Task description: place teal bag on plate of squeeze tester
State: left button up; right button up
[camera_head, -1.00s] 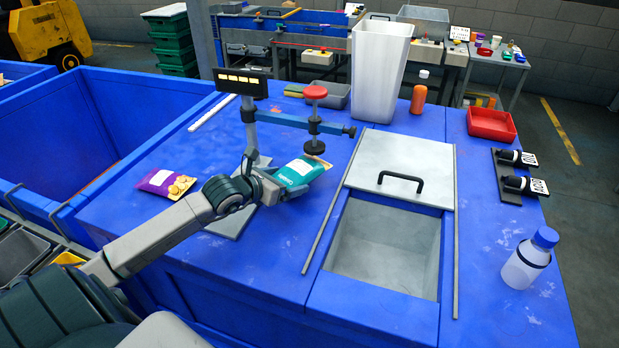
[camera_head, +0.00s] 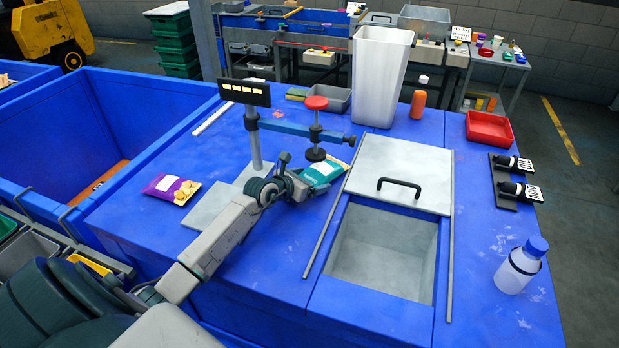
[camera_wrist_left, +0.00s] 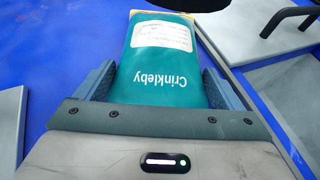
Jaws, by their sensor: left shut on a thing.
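The teal bag (camera_head: 322,174) is held by my left gripper (camera_head: 304,182), just in front of and below the squeeze tester's black pressing foot (camera_head: 315,154). In the left wrist view the teal bag (camera_wrist_left: 165,75) lies between the two fingers, with its printed label side up. The squeeze tester has a post with a lit display (camera_head: 243,92), a blue arm and a red knob (camera_head: 316,103). Its grey plate (camera_head: 207,205) lies on the blue table at the post's foot, left of the bag and partly hidden by my arm. My right gripper is not in view.
A purple bag (camera_head: 171,189) lies on the table left of the plate. A grey lid with a black handle (camera_head: 399,183) and an open bin (camera_head: 383,250) are to the right. A tall white container (camera_head: 380,80) and an orange bottle (camera_head: 418,104) stand behind.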

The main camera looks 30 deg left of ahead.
pick_arm(q)
jog(key=shift+f, duration=0.15)
jog(key=o, duration=0.8)
jog(key=shift+r, duration=0.2)
